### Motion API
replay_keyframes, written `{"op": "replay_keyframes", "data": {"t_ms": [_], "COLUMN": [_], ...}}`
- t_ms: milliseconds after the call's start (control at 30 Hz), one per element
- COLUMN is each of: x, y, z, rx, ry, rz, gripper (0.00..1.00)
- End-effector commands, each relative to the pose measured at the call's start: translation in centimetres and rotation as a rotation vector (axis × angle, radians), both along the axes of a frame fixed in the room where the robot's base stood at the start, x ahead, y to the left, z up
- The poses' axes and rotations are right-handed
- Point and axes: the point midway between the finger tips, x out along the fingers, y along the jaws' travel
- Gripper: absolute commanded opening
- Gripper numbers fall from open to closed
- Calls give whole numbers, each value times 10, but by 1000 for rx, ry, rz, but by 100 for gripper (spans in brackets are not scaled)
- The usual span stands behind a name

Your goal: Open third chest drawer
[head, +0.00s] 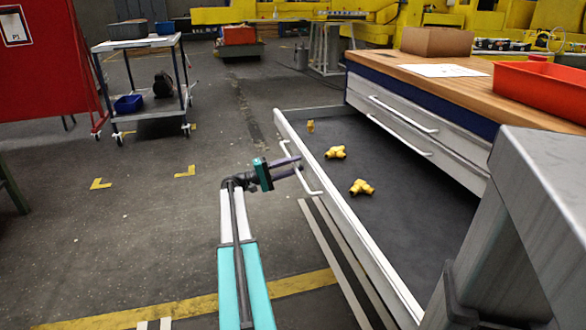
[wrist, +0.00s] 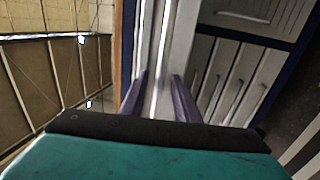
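The chest (head: 470,95) has two closed upper drawers with white handles. The third drawer (head: 345,225) below them is pulled far out, its dark floor showing. Its white bar handle (head: 301,170) is on the outer side of its pale front. My gripper (head: 298,166) is at this handle, fingers apart, one above the other in the head view. In the wrist view, the two purple fingers (wrist: 160,92) stand apart on either side of a pale strip of the drawer front or handle. I cannot tell whether they touch the handle.
Several yellow fittings (head: 336,152) lie in the open drawer. A red bin (head: 543,88) and a cardboard box (head: 437,42) stand on the chest top. A trolley (head: 145,85) stands at the back left. The floor left of my arm is clear.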

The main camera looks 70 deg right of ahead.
Motion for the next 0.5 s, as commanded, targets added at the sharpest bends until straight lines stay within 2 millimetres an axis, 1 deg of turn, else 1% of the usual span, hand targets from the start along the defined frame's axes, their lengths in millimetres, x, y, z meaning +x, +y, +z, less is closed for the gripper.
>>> {"op": "replay_keyframes", "data": {"t_ms": [133,267,500], "x": [3,10,36], "y": [2,6,24], "z": [0,-1,-7], "rx": [0,0,-1], "ry": [0,1,0], "rz": [1,1,2], "gripper": [29,29,29]}}
